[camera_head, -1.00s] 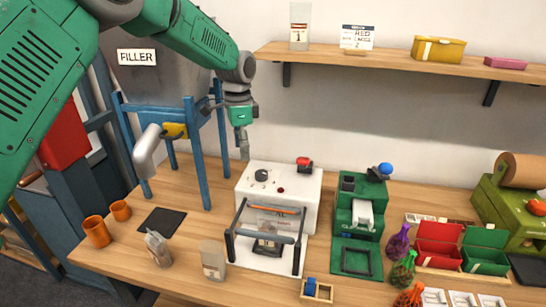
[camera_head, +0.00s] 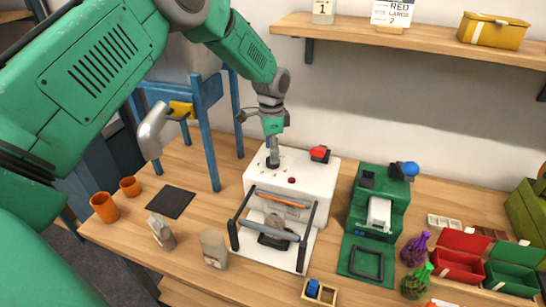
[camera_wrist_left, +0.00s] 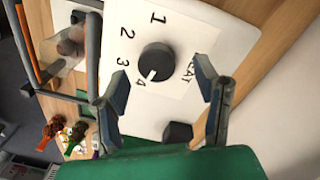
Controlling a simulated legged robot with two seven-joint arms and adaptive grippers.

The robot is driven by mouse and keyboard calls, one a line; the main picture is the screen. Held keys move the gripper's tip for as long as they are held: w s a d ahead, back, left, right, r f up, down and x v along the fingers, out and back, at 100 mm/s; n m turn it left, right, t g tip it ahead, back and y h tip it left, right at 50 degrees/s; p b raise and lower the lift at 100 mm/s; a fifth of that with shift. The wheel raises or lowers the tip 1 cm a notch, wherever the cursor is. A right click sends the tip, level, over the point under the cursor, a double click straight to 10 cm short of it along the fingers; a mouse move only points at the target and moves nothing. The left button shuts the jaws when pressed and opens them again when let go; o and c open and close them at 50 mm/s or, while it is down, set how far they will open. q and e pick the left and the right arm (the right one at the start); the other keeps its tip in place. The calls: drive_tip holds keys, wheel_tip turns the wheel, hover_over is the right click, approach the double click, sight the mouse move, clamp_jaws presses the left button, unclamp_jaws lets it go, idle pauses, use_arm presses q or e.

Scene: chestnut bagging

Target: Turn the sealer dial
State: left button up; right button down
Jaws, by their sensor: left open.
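The white sealer (camera_head: 318,184) stands on the wooden table. Its round black dial (camera_wrist_left: 156,60) shows in the left wrist view on a panel numbered 1 to 4; its white pointer mark points towards the 4. My left gripper (camera_wrist_left: 162,95) is open, its two fingers apart on either side just short of the dial, not visibly touching it. In the head view the left gripper (camera_head: 273,160) comes down over the sealer's top and hides the dial. A clear bag with brown contents (camera_wrist_left: 70,46) lies at the sealer's front bars. My right gripper is out of view.
A red knob (camera_head: 320,153) sits on the sealer's top, right of my gripper. A green machine (camera_head: 375,205) stands close to the right. Orange cups (camera_head: 104,207), a black mat (camera_head: 171,202) and pouches (camera_head: 213,248) lie left and front. A shelf (camera_head: 400,38) hangs behind.

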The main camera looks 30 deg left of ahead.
use_arm(q)
drive_tip(key=shift+s+f, duration=0.25)
drive_tip(key=shift+f, duration=0.75)
drive_tip(key=shift+w+d+f, duration=0.1)
drive_tip(key=shift+w+f, duration=0.05)
drive_tip(key=shift+f, duration=0.35)
drive_tip(key=c, duration=1.1)
drive_tip(key=shift+c, duration=0.2)
